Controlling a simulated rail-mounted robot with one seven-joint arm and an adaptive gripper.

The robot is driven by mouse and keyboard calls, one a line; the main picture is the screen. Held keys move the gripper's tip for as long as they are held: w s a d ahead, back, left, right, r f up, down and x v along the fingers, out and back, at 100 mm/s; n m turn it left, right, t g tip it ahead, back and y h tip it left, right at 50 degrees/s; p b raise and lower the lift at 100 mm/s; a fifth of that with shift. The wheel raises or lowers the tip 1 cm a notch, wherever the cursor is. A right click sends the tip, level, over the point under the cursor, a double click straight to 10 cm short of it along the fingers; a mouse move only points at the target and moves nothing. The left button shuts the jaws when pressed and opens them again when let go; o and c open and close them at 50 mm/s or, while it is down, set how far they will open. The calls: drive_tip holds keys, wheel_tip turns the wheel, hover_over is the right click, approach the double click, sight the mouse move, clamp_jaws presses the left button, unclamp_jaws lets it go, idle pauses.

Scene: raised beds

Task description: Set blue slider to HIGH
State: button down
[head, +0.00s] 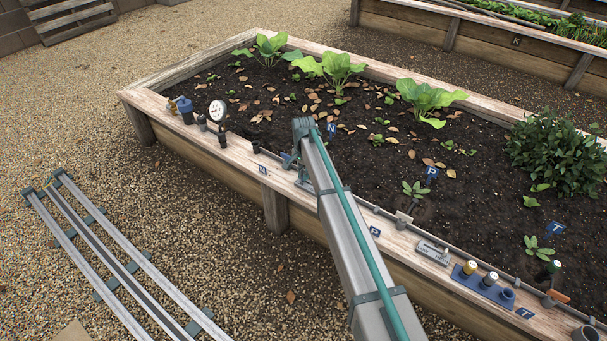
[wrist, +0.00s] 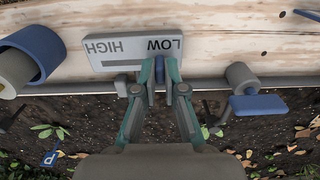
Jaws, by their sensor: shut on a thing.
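The slider's grey plate (wrist: 120,48) is fixed on the wooden bed rim in the wrist view, its HIGH and LOW lettering upside down. HIGH is at the picture's left and LOW at the right. In the head view my arm covers most of this spot, and the knob cannot be made out there.
In the wrist view a blue cup with a beige cylinder (wrist: 16,72) stands left of the plate, and a blue lever (wrist: 258,104) lies to the right. In the head view a gauge (head: 218,111), another grey plate (head: 433,252) and a blue socket block (head: 484,288) line the rim.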

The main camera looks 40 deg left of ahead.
drive_tip(key=d+p, duration=0.1)
drive_tip(key=d, duration=0.2)
drive_tip(key=d+p, duration=0.1)
drive_tip(key=d, duration=0.2)
drive_tip(key=shift+w+r, duration=0.1)
drive_tip(key=shift+r, duration=0.1)
drive_tip(key=shift+d+f+p, duration=0.1)
drive_tip(key=shift+d+p, duration=0.15)
drive_tip(key=shift+p, duration=0.05)
drive_tip(key=shift+f, duration=0.15)
drive_tip(key=c, duration=1.2)
unclamp_jaws()
drive_tip(key=shift+w, duration=0.1)
drive_tip(key=shift+c, duration=0.2)
